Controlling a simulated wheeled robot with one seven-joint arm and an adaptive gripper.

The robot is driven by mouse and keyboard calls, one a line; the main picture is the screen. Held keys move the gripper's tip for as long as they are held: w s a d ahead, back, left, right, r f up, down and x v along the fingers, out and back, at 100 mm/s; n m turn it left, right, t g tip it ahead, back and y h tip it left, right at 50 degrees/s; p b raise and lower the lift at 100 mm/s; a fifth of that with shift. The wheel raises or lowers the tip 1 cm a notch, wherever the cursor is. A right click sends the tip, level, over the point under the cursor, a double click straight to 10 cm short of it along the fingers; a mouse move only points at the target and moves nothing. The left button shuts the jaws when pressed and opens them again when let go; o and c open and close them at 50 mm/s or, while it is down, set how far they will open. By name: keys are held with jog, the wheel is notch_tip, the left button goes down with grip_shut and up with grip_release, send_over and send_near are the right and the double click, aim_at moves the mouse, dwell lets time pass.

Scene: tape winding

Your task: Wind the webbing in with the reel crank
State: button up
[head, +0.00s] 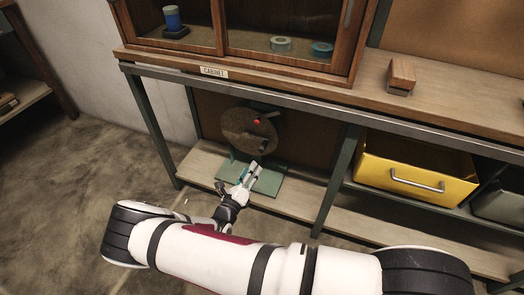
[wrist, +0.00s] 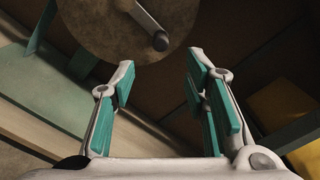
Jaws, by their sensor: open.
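The reel (head: 240,128) is a round brown disc on a green stand (head: 268,182) on the lower shelf. It has a small red part (head: 257,121) near its middle. In the wrist view, the disc (wrist: 95,25) fills the top, and the pale crank arm (wrist: 143,18) ends in a dark knob (wrist: 161,41). My gripper (head: 254,170) is in front of the reel and low, above the green base. In the wrist view, its two teal-padded fingers (wrist: 160,62) are open and empty, and the knob shows beyond the gap between their tips. I cannot make out the webbing.
A wooden cabinet (head: 212,71) with tape rolls stands on the workbench (head: 460,110) above. A green bench leg (head: 338,180) and a yellow drawer bin (head: 415,165) are to the right of the reel. A wooden block (head: 401,73) lies on top.

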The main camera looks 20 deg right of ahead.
aim_at(261, 151)
jog(key=b+x, duration=0.3)
jog(key=x, duration=0.9)
jog(key=shift+c, duration=0.2)
grip_shut()
